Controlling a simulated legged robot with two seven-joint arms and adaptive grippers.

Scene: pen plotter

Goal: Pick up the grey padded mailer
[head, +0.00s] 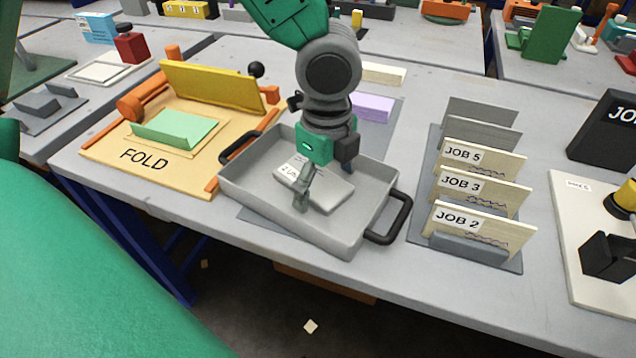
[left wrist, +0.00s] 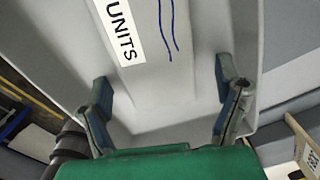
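The grey padded mailer (head: 335,195) lies flat in a grey metal tray (head: 258,213) with black handles. It bears a white label, which reads UNITS, and blue lines in the left wrist view, where the mailer (left wrist: 182,85) fills the middle. My left gripper (head: 324,186) points down over the mailer from above and covers part of it. Its two fingers are spread, one toward each side of the mailer, with nothing clamped between them; the open fingers also show in the left wrist view (left wrist: 163,82). I cannot tell whether they touch it. My right gripper is not in view.
A wooden FOLD board (head: 112,150) with a yellow flap and green card stands to the left. A rack of JOB cards (head: 478,220) stands to the right. A lilac block (head: 373,107) lies behind the tray.

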